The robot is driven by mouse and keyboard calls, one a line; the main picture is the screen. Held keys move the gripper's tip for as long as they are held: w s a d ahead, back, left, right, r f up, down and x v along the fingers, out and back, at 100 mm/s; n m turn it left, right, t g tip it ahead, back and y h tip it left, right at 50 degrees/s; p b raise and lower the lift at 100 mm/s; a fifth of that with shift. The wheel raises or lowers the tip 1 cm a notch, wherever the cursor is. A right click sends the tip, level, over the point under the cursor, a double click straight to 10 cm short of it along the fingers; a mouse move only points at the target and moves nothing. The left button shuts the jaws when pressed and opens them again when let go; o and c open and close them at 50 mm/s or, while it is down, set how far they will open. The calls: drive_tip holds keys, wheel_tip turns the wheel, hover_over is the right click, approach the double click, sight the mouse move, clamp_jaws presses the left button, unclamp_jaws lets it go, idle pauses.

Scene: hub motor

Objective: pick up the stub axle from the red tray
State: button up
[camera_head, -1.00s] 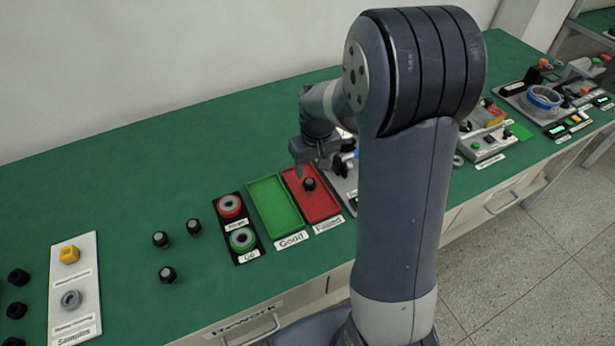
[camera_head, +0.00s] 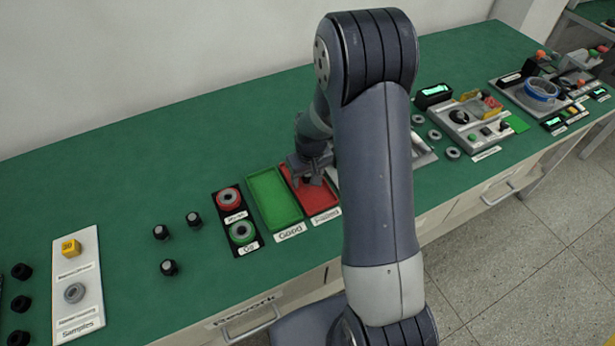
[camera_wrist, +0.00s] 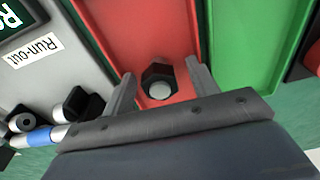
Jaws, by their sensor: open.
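The stub axle (camera_wrist: 159,88) is a dark piece with a pale round end, standing on the red tray (camera_wrist: 114,28) in the wrist view. My gripper (camera_wrist: 160,82) is open, with one finger on each side of the stub axle and a gap visible at both sides. I cannot tell whether either finger touches it. In the head view my gripper (camera_head: 311,178) is low over the red tray (camera_head: 326,204), and it mostly hides the stub axle there.
A green tray (camera_head: 272,200) lies directly left of the red one. Left of that is a black gauge plate (camera_head: 247,250) with two rings. Several dark stub axles (camera_head: 168,267) stand on the open green bench. A grey run-out fixture (camera_wrist: 50,75) stands close by the red tray.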

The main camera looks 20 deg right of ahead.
drive_tip(key=shift+c, duration=0.6)
drive_tip(key=c, duration=1.1)
